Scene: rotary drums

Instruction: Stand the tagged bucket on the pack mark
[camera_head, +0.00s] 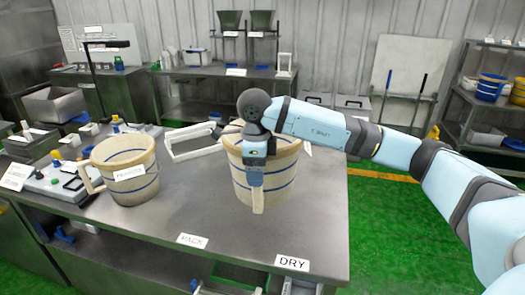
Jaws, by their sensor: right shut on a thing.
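A cream bucket with blue bands (284,178) is upright at the middle right of the grey table (200,212). My right gripper (257,178) is in front of it, shut on its pale handle (258,201), which faces me. My gripper and wrist hide part of this bucket's front, and no tag shows on it. A second, similar bucket (131,186) stands upright at the left of the table, with a white tag (130,171) on its front and its handle to the left. A PACK label (192,240) lies near the table's front edge. My left gripper is out of view.
A DRY label (292,263) is on the front edge, right of PACK. A white frame (190,143) lies behind the buckets. Small controls and a tray crowd the left end. The table between the tagged bucket and the held one is bare.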

